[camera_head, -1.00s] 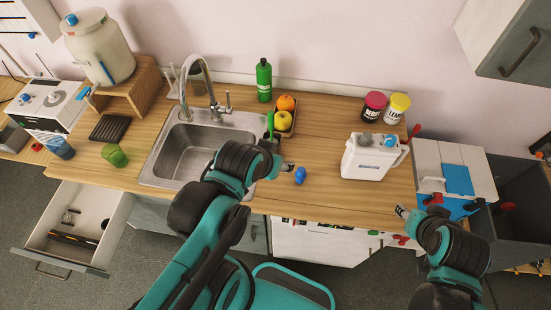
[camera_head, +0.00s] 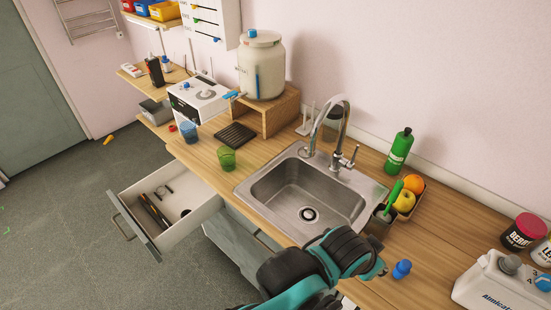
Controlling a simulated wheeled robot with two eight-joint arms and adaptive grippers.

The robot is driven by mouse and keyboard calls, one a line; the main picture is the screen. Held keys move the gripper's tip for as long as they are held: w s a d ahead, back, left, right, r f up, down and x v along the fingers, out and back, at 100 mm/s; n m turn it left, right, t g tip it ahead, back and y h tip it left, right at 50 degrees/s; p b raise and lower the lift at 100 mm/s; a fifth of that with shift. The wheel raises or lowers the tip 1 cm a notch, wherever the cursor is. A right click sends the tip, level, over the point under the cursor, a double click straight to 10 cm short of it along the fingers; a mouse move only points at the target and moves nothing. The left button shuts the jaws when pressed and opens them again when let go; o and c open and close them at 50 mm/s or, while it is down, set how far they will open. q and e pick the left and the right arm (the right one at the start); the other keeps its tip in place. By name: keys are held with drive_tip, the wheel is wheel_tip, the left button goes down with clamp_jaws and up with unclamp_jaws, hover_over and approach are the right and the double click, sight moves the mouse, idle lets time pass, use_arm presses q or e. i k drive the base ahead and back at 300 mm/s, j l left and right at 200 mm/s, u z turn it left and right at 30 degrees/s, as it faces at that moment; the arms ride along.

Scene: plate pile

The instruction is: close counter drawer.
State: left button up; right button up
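The counter drawer (camera_head: 190,221) is pulled out from under the wooden counter at the left. Its grey front with a handle (camera_head: 124,227) faces lower left, and a few long dark items lie inside. My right gripper is out of view.
A green cup (camera_head: 227,158) and a blue cup (camera_head: 189,132) stand on the counter above the drawer. The floor (camera_head: 70,215) left of the drawer is clear.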

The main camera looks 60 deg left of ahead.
sight(188, 202)
drive_tip(key=k+j+u, duration=0.15)
drive_tip(key=k+u, duration=0.4)
drive_tip(key=u, duration=2.45)
drive_tip(key=i+j, duration=0.1)
drive_tip(key=i, duration=0.35)
drive_tip(key=z, duration=0.05)
